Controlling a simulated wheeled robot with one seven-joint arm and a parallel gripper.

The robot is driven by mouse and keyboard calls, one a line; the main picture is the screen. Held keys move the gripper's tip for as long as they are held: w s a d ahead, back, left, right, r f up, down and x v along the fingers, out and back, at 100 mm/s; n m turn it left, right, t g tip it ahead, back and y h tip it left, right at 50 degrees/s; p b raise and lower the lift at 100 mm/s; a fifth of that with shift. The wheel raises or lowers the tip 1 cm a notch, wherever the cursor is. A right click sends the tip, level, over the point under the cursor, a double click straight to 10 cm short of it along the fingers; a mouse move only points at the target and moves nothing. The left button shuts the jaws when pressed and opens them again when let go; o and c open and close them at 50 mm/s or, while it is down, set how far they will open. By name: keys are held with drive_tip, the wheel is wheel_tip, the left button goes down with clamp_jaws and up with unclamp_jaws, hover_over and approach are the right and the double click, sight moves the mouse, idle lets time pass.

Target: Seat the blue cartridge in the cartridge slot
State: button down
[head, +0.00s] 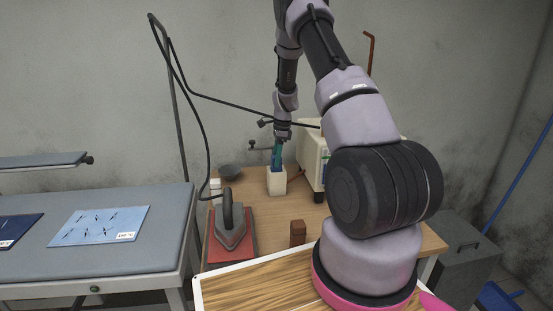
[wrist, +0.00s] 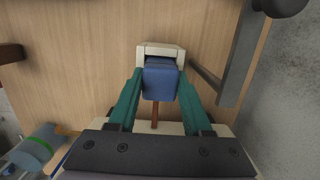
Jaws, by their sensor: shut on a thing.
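The blue cartridge (wrist: 159,80) is held between the two green fingers of my gripper (wrist: 159,72) in the wrist view. The cartridge slot, a cream block (wrist: 160,47) with a dark opening, lies right at the cartridge's far end. A dark strip of the opening shows beyond the cartridge. In the head view my gripper (head: 277,152) points down over the cream slot block (head: 276,183), with the cartridge's lower end at the block's top. I cannot tell whether it has entered the opening. The fingers partly hide the cartridge there.
A cream machine (head: 312,160) stands close to the right of the slot block. An iron (head: 231,226) on a red mat, a dark bowl (head: 231,171) and a brown block (head: 297,233) share the wooden table. A black cable hangs at the left.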

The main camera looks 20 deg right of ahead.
drive_tip(key=shift+c, duration=1.7)
unclamp_jaws()
drive_tip(key=shift+f, duration=0.1)
drive_tip(key=s+a+r+n+t, duration=0.1)
drive_tip(key=s+r+n, duration=0.15)
drive_tip(key=r, duration=0.95)
drive_tip(key=s+a+r+n+t, duration=0.1)
drive_tip(key=s+r, duration=0.3)
drive_tip(key=r, duration=0.9)
drive_tip(key=s+a+r+n+t, duration=0.1)
drive_tip(key=s+a+r+n, duration=0.3)
drive_tip(key=s+r, duration=0.45)
drive_tip(key=s+a+r+n+t, duration=0.2)
drive_tip(key=s+n, duration=0.2)
drive_tip(key=s, duration=0.6)
drive_tip(key=s+a+r+n+t, duration=0.1)
drive_tip(key=s+a+n, duration=0.2)
drive_tip(key=s, duration=0.7)
drive_tip(key=shift+s+r+n+t, duration=0.2)
drive_tip(key=shift+r+n+t, duration=0.2)
drive_tip(key=shift+n, duration=0.45)
